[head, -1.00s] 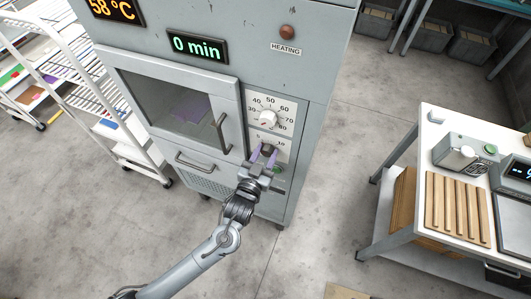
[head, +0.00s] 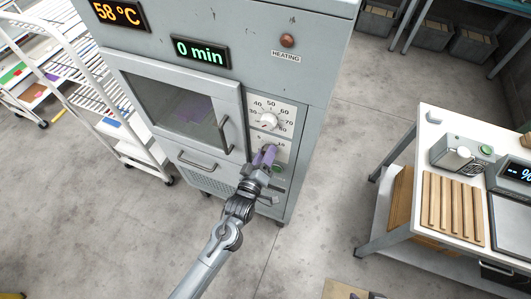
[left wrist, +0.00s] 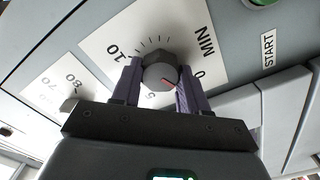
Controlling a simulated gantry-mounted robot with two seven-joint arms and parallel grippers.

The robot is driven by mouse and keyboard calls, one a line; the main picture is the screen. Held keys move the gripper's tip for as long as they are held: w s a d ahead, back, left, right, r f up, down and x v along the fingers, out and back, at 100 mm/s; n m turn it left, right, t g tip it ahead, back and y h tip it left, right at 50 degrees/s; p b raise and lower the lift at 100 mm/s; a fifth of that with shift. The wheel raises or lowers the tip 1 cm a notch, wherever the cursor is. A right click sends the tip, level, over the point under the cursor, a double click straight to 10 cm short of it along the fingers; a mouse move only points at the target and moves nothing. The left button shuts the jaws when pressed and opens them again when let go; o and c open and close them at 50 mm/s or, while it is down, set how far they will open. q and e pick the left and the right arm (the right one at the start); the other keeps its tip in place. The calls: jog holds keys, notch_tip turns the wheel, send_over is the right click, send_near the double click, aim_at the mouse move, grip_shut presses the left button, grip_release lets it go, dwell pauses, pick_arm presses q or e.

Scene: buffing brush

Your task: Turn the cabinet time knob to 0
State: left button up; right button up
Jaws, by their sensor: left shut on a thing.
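The grey cabinet (head: 225,75) stands in the middle of the head view. Its green display (head: 200,51) reads "0 min". The time knob (left wrist: 160,72) is a dark round knob with a red mark, on a white plate with 0, 5, 10 and MIN. In the left wrist view its red mark points to the lower right, roughly toward the 0 side. My left gripper (head: 264,157) is shut on the time knob, one purple finger on each side of it. In the head view the gripper hides most of the knob. My right gripper is not seen.
Above the time knob is the temperature dial (head: 268,121). A green START button (head: 277,169) sits just below the gripper. The cabinet door handle (head: 224,134) is close on the left.

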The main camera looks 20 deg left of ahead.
pick_arm(q)
jog(key=shift+n+p, duration=0.45)
jog(key=shift+n, duration=1.55)
jog(key=shift+f, duration=0.1)
jog(key=o, duration=1.1)
jog(key=shift+c, duration=0.2)
jog(key=shift+s, duration=0.1)
jog(key=s, duration=1)
jog(key=shift+s, duration=0.35)
